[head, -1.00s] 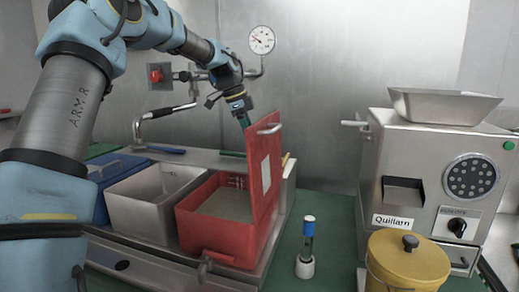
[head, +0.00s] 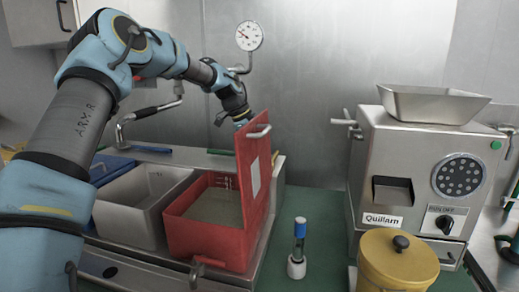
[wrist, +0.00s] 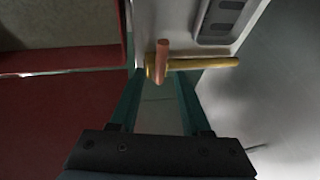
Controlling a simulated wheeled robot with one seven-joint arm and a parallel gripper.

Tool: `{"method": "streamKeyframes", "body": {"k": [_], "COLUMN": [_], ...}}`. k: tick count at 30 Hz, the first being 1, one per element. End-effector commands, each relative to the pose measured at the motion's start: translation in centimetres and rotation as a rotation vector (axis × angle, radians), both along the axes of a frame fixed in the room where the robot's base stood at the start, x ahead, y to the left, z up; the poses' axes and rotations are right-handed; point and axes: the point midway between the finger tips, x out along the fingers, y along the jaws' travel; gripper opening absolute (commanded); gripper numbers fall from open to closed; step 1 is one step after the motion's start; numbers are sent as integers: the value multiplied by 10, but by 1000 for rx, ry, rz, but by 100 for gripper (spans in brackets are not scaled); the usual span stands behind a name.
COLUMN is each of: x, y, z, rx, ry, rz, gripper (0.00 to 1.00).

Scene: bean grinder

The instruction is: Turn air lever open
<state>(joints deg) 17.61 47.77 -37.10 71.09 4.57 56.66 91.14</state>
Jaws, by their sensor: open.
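A brass rod (wrist: 205,63) with a short copper-coloured handle (wrist: 162,58) at its left end shows in the wrist view, against a pale panel; it looks like the air lever. My gripper (wrist: 157,88) is open, with its two green fingers either side of the handle's line. The handle appears just beyond the fingertips; I cannot tell whether they touch it. In the head view my gripper's wrist (head: 237,110) is low behind the raised red lid (head: 254,178), which hides the fingers. I cannot make out the lever there.
The red bin (head: 205,232) stands open beside a grey bin (head: 125,222) and a blue-lidded one. A yellow canister (head: 395,265) is at front right. A gauge (head: 249,36) hangs on the wall.

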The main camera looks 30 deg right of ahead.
Motion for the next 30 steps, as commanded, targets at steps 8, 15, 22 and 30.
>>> {"method": "streamKeyframes", "body": {"k": [8,15,22,30], "x": [-1,-1,-1,-1], "y": [-3,-3,-2,-2], "z": [-7,-6,-6,-6], "rx": [0,0,0,0], "ry": [0,0,0,0], "rz": [0,0,0,0], "gripper": [47,32,7,0]}}
